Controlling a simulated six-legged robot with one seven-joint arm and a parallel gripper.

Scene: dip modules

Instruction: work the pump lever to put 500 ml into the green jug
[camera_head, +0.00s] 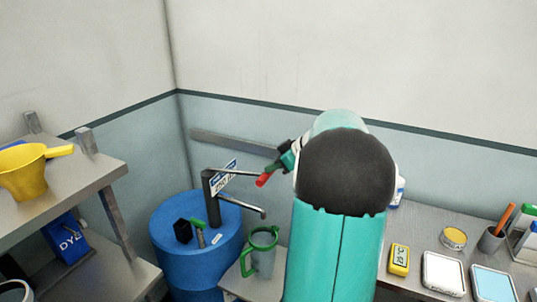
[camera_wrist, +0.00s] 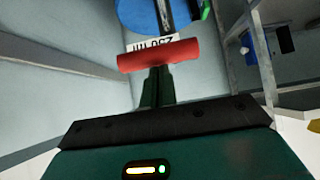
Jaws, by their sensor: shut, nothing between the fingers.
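The blue drum (camera_head: 172,240) carries an upright dark pump (camera_head: 214,198), with a white label (camera_head: 224,178) that reads in part as 250 ml in the wrist view (camera_wrist: 136,46). The pump lever ends in a red grip (camera_head: 263,180), which lies crosswise before my gripper in the wrist view (camera_wrist: 158,56). My gripper (camera_head: 282,166) is shut and empty; its dark green fingers (camera_wrist: 155,82) end close to the red grip, and I cannot tell whether they touch. The green jug (camera_head: 264,258) stands upright below the end of the pump's spout (camera_head: 243,206). Its fill level is unclear.
A grey shelf (camera_head: 95,180) at left holds a yellow scoop-like jug (camera_head: 24,175) and a blue box (camera_head: 68,238). A bench (camera_head: 425,225) at right holds a yellow timer (camera_head: 400,259), trays and a pen pot (camera_head: 491,240). My arm blocks the middle.

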